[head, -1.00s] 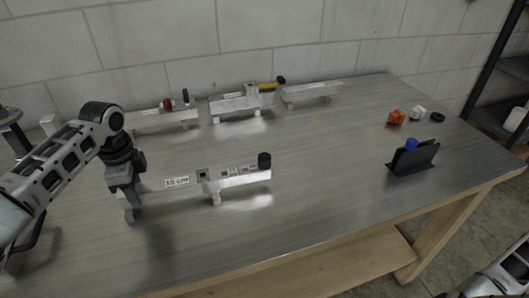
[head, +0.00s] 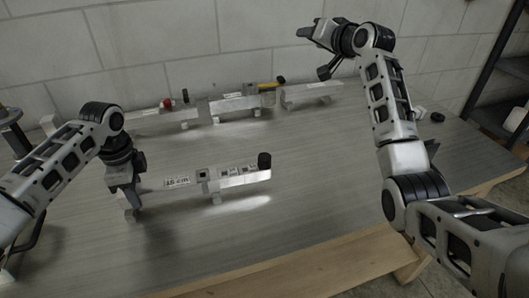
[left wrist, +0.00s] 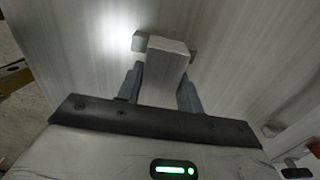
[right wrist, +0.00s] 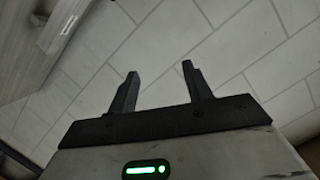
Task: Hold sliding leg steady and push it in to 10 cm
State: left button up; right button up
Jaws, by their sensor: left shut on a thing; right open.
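The front aluminium piece (head: 155,183) lies across the near middle of the table, with a "15 cm" label near its left end. My left gripper (head: 131,195) is shut on the left end of this piece. In the left wrist view its fingers sit on both sides of a grey bar (left wrist: 166,58). My right gripper (head: 308,30) is raised at the back right, well away from the piece. In the right wrist view its fingers (right wrist: 158,75) are apart and empty.
More aluminium pieces stand in a row at the back, among them a beam (head: 240,104) with a yellow-handled part (head: 268,86) and one with a red knob (head: 167,103). A black ring (head: 437,117) lies at the right. My right arm hides much of the table's right side.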

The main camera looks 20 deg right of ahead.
jog(key=a+n+g+y, duration=0.2)
jog(key=a+n, duration=0.1)
jog(key=a, duration=0.4)
jog(key=n+g+h, duration=0.4)
jog(key=n+g, duration=0.6)
jog(key=g, duration=0.3)
send_over(264, 156)
notch_tip(264, 156, down, 9)
notch_tip(264, 156, down, 12)
jog(key=shift+r, duration=0.1)
